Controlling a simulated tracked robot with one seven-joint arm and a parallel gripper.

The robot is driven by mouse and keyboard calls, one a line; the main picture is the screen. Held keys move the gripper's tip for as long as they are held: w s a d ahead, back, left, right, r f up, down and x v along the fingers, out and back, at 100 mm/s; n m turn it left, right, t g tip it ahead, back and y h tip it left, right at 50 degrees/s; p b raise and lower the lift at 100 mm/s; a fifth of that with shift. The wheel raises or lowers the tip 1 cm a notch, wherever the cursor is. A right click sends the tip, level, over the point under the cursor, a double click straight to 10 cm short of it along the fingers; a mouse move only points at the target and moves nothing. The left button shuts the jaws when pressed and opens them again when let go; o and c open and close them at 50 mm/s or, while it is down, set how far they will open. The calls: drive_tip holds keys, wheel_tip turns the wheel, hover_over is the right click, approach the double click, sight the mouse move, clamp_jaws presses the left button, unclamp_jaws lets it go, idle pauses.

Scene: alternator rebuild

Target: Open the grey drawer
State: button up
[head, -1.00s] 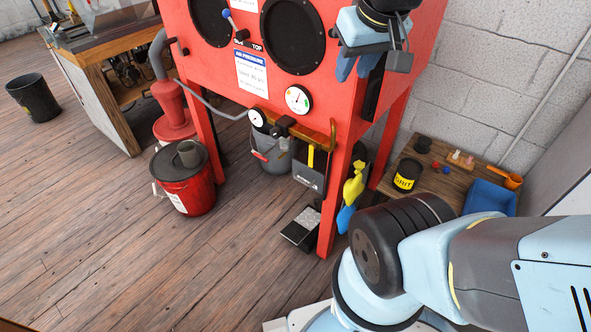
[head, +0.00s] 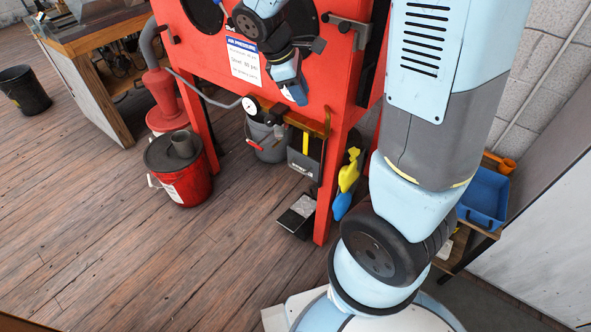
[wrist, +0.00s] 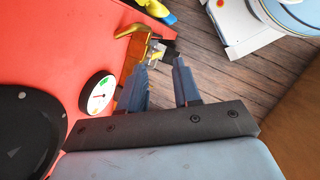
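The grey drawer (head: 304,163) is a dark grey box with a small pale handle on its front, low under the red cabinet (head: 335,85) in the head view. A yellow upright strip shows at its top. From this angle I cannot tell whether it stands slightly open. My gripper (head: 292,95) is in front of the red cabinet, above the drawer and apart from it. In the wrist view my gripper (wrist: 162,75) has its two dark blue fingers spread with nothing between them. The drawer is not clearly made out there; small yellow and pale parts show beyond the fingertips.
A brass pipe (head: 310,122) and a gauge (head: 250,104) are on the cabinet's lower edge, near the drawer. A yellow and blue bottle (head: 347,178) hangs by the right leg. A grey bucket (head: 268,143) stands left; a pedal (head: 297,214) lies below. The floor in front is clear.

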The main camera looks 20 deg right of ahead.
drive_tip(key=w+a+f+n+h, duration=0.35)
drive_tip(key=f+n, duration=0.25)
drive_tip(key=f, duration=0.4)
drive_tip(key=n+t+h, duration=0.4)
drive_tip(key=n+h, duration=0.1)
drive_tip(key=n, duration=1)
approach(296, 168)
drive_tip(key=s+a+r, duration=0.2)
drive_tip(key=s+r, duration=0.2)
drive_tip(key=r, duration=0.5)
wheel_tip(296, 168, down, 11)
drive_tip(key=n+t, duration=0.5)
drive_tip(key=n, duration=0.4)
drive_tip(key=shift+y, duration=0.25)
drive_tip(key=x, duration=1.3)
drive_tip(key=shift+s+d+r, duration=0.2)
drive_tip(key=shift+s+d, duration=0.05)
drive_tip(key=shift+d, duration=0.1)
clamp_jaws()
